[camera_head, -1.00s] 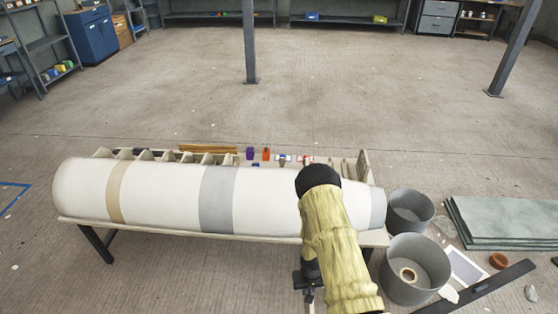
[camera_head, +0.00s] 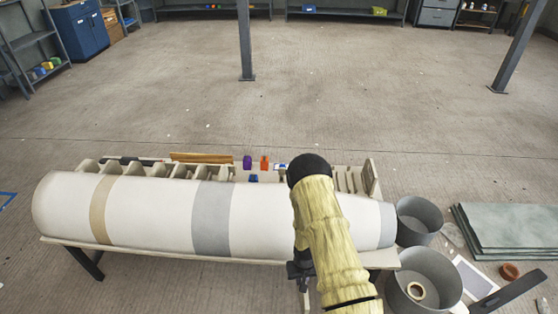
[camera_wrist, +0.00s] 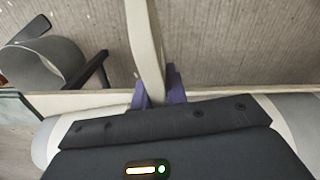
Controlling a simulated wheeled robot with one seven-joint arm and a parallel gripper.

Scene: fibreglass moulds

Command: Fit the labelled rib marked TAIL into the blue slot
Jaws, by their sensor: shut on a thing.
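My gripper (camera_wrist: 160,88) shows in the wrist view, its purple fingertips shut on a long cream rib (camera_wrist: 148,40). The rib points away from the gripper toward the top of the view, above the floor. No TAIL label is legible on it. In the head view my sleeved arm hides the gripper and the held rib. A small blue piece (camera_head: 253,179) sits behind the mould near its middle. Another blue patch (camera_head: 282,167) shows farther right beside my arm. I cannot tell whether either is the blue slot.
The long white mould (camera_head: 150,210) lies along the table, with a row of cream ribs (camera_head: 163,170) behind it. A purple block (camera_head: 247,162) and an orange block (camera_head: 264,162) stand nearby. Grey bins (camera_head: 418,222) stand at the table's right end.

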